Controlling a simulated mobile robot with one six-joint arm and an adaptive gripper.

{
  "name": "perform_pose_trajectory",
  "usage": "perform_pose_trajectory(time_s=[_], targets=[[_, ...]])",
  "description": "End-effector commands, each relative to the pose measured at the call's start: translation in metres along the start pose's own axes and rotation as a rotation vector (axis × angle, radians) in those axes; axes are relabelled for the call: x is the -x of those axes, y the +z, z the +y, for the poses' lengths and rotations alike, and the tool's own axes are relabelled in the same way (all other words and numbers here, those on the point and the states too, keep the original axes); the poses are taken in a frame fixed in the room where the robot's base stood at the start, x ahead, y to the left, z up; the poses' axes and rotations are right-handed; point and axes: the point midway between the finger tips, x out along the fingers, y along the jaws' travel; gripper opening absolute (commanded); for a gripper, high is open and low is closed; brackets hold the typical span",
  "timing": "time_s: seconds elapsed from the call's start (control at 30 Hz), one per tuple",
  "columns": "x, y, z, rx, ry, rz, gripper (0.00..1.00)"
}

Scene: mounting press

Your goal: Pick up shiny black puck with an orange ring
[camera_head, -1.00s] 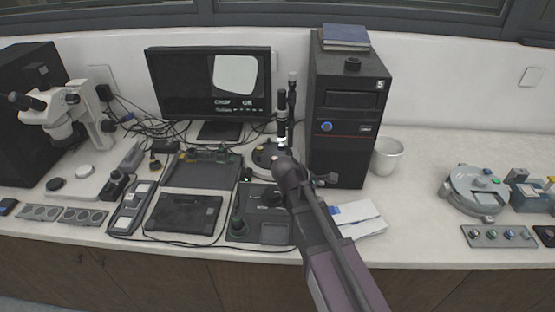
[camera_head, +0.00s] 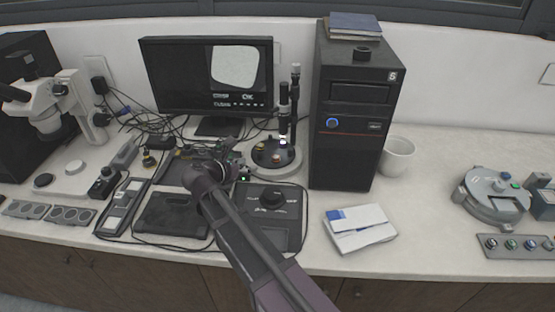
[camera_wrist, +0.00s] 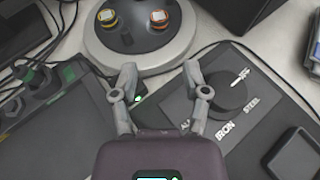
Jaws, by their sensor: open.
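Two small round pieces with orange-yellow rims stand on the dark disc of a round stage. In the wrist view one is at top left (camera_wrist: 107,16) and one at top right (camera_wrist: 159,17). I cannot tell whether either is the shiny black puck with an orange ring. The stage (camera_head: 290,170) is under an upright black microscope tube in the head view. My gripper (camera_wrist: 160,78) is open and empty, its fingers short of the stage's near rim. In the head view my arm largely hides it.
A black box with a large knob (camera_head: 272,200) is right of my arm. A dark tray (camera_wrist: 60,125) is at left in the wrist view. White papers (camera_head: 358,230) lie in front.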

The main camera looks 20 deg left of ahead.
Motion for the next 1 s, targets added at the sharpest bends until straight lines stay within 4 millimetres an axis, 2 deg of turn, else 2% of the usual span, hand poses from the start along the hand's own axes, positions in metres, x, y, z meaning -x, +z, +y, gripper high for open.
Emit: perform_pose_trajectory(time_s=[0.27, 0.47, 1.0], targets=[[-0.001, 0.0, -0.001, -0.002, -0.001, 0.001, 0.59], [-0.011, -0.001, 0.0, -0.003, -0.002, 0.001, 0.59], [-0.082, -0.001, -0.001, -0.005, -0.004, 0.001, 0.59]])
